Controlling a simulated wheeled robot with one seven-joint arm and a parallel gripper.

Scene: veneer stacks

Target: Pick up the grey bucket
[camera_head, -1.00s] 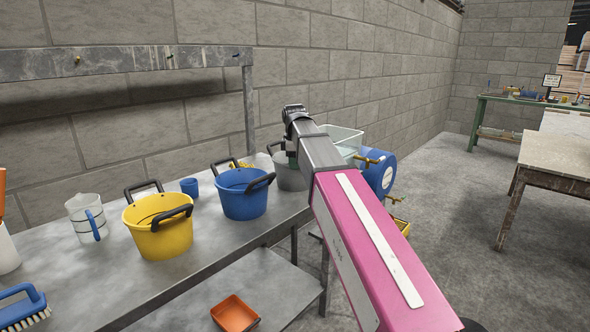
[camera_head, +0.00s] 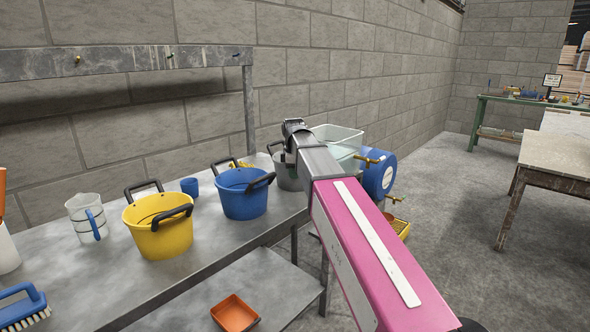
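The grey bucket (camera_head: 286,180) stands upright on the metal table, right of the blue bucket (camera_head: 243,197). My arm covers its right side. Part of its dark handle shows at its upper left. My gripper (camera_head: 292,128) is at the far end of my arm, in the picture just above the grey bucket. The fingers are hidden or too small to make out, so I cannot tell whether they are open or touch the bucket.
A yellow bucket (camera_head: 158,232), a measuring jug (camera_head: 86,216), a blue cup (camera_head: 190,187) and a brush (camera_head: 22,306) stand on the table (camera_head: 108,275). A clear tub (camera_head: 340,142) and a blue drum (camera_head: 378,178) are right of my gripper. A block wall is behind.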

